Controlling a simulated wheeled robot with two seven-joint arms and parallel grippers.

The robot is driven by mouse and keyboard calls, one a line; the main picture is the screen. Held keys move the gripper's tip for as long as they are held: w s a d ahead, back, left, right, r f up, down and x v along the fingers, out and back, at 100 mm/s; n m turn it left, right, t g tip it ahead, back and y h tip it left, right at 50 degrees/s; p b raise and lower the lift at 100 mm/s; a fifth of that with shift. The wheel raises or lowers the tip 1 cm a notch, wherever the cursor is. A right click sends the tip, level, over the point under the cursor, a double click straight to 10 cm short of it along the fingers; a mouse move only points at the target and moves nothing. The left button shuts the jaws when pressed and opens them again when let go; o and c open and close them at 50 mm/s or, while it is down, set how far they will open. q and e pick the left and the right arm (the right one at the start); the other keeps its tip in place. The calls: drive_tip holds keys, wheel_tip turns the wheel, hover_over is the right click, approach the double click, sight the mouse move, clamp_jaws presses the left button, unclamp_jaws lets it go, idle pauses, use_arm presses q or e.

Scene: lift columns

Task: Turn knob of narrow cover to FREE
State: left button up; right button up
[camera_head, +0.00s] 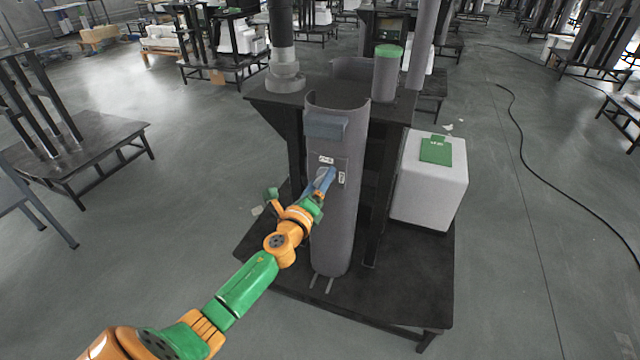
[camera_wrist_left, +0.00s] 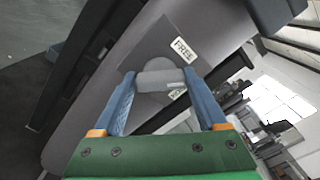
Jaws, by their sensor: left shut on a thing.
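The narrow cover (camera_head: 335,235) is a tall grey curved shell standing upright on the dark column stand, with a blue-grey block near its top. My left gripper (camera_head: 326,178) reaches its middle from the lower left and hides most of the knob. In the left wrist view the knob (camera_wrist_left: 160,78) is a light grey bar on a round base, held between the two blue fingertips (camera_wrist_left: 159,75). A white FREE label (camera_wrist_left: 183,48) lies beside it on the cover (camera_wrist_left: 90,130). A second label (camera_wrist_left: 177,93) is partly hidden and unreadable. My right gripper is out of view.
A white box (camera_head: 430,190) with a green patch stands on the dark platform (camera_head: 400,300) to the right. A green-topped grey cylinder (camera_head: 386,75) stands behind the cover. A black cable (camera_head: 560,170) lies on the open floor at right.

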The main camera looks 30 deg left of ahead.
use_arm(q)
drive_tip(key=shift+f+n, duration=0.15)
drive_tip(key=shift+n, duration=3.85)
drive_tip(key=o, duration=1.3)
drive_tip(key=v, duration=0.7)
drive_tip(key=shift+a, duration=0.1)
